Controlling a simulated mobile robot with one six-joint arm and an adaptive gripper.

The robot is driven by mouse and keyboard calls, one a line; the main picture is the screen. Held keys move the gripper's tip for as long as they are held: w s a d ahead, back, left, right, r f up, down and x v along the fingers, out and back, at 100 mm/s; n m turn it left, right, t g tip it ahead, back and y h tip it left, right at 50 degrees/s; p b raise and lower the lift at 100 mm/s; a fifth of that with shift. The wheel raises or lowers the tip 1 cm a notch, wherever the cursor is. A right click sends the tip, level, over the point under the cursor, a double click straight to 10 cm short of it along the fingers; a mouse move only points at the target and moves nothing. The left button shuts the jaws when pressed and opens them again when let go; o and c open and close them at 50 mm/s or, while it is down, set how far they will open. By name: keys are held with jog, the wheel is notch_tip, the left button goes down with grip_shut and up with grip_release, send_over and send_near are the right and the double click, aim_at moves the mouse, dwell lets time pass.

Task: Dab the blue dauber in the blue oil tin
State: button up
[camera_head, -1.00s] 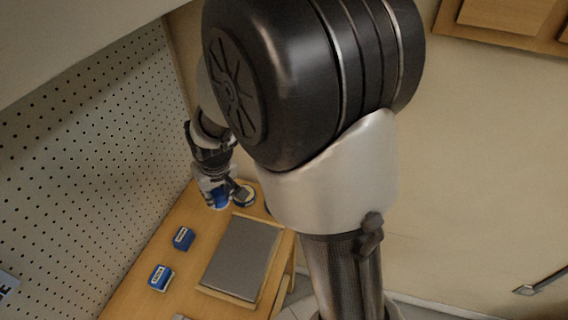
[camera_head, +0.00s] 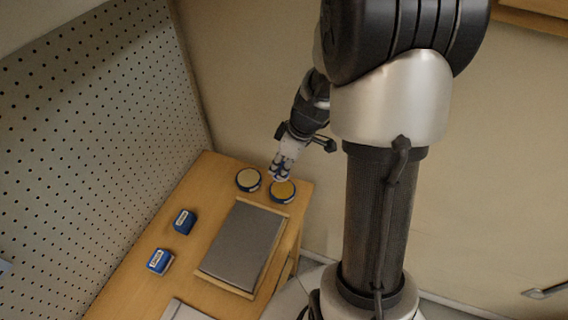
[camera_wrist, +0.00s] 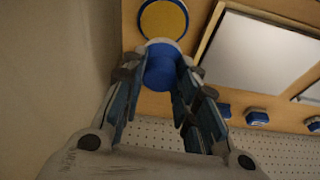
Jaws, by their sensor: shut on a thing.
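My gripper (camera_head: 277,172) is shut on the blue dauber (camera_wrist: 162,70). In the wrist view the dauber sits between the two fingertips, with a pale edge at its far end. In the head view two round tins with blue rims stand at the bench's far end: one with pale yellow contents (camera_head: 248,179) and one with amber contents (camera_head: 283,191). My gripper is close above the amber tin; whether the dauber touches it I cannot tell. The wrist view shows one yellow-topped tin (camera_wrist: 163,19) just beyond the dauber; the other tin is not clearly visible there.
A grey panel in a wooden frame (camera_head: 243,246) lies in front of the tins. Two blue blocks with white labels (camera_head: 184,221) (camera_head: 160,261) stand to its left. A pegboard (camera_head: 90,150) borders the bench on the left, and a plain wall is behind.

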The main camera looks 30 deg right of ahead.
jog(key=shift+d+f, duration=0.15)
jog(key=shift+d, duration=0.1)
jog(key=shift+f+b, duration=1.5)
jog(key=shift+f, duration=1.4)
jog(key=shift+f+b, duration=0.5)
jog(key=shift+b, duration=0.15)
jog(key=shift+s+f+b, duration=0.1)
jog(key=shift+s+b, duration=0.05)
jog(key=shift+b, duration=0.25)
dwell(0.7)
jog(key=shift+r+p, duration=2)
jog(key=shift+r, duration=1.65)
jog(key=shift+f, duration=0.1)
